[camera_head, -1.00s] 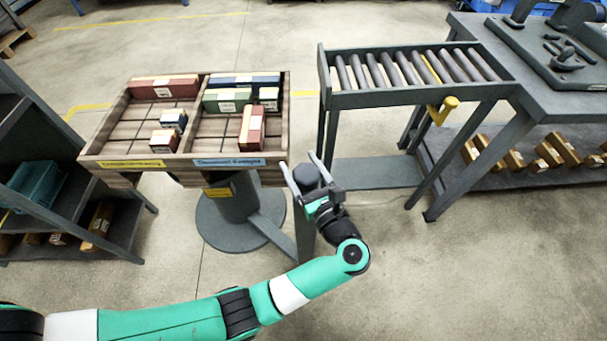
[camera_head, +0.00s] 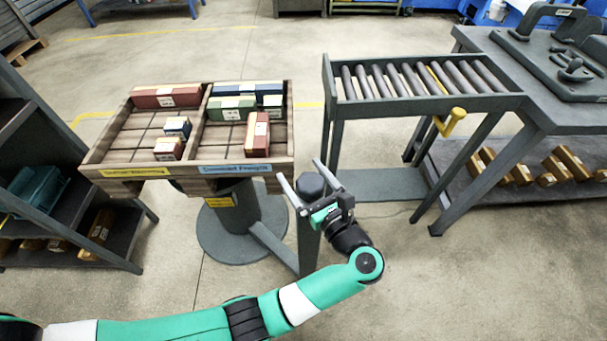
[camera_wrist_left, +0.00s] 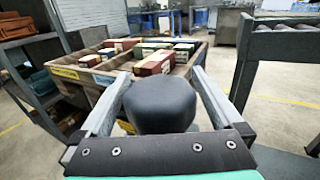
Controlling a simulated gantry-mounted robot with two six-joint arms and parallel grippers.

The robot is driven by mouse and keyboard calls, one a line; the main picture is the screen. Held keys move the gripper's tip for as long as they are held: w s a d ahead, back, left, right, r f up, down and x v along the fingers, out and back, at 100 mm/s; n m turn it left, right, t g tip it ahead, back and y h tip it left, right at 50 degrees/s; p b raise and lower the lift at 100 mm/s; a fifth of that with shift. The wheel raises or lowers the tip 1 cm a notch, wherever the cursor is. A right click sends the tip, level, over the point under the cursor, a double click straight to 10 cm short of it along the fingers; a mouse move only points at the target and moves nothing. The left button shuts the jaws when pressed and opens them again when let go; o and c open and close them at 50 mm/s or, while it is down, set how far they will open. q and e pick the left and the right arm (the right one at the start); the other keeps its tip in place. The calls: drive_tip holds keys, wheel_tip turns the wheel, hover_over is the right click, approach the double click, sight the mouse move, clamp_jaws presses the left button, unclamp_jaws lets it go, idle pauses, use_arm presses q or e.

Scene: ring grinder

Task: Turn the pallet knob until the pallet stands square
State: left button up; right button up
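The pallet (camera_head: 190,160) is a wooden tray with dividers on a grey pedestal at the left, holding several coloured boxes. It also shows ahead in the left wrist view (camera_wrist_left: 98,92). The pallet knob (camera_head: 311,186) is dark, on a grey post at the tray's front right. My left gripper (camera_head: 307,181) has its two fingers spread on either side of the knob. In the left wrist view the knob (camera_wrist_left: 160,105) sits between the fingers, with a gap on the right; contact on the left cannot be told. My right gripper is out of view.
A roller conveyor (camera_head: 430,102) with a yellow handle (camera_head: 450,121) stands right of the knob, joined to a grey bench (camera_head: 545,105). A dark shelf (camera_head: 60,225) stands close at the left. The floor at the front right is clear.

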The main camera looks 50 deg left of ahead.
sight(318, 196)
use_arm(q)
drive_tip(key=d, duration=0.3)
drive_tip(key=s+d, duration=0.1)
drive_tip(key=d, duration=0.3)
drive_tip(key=s+d+p, duration=0.1)
drive_tip(key=d, duration=0.3)
drive_tip(key=shift+d, duration=0.2)
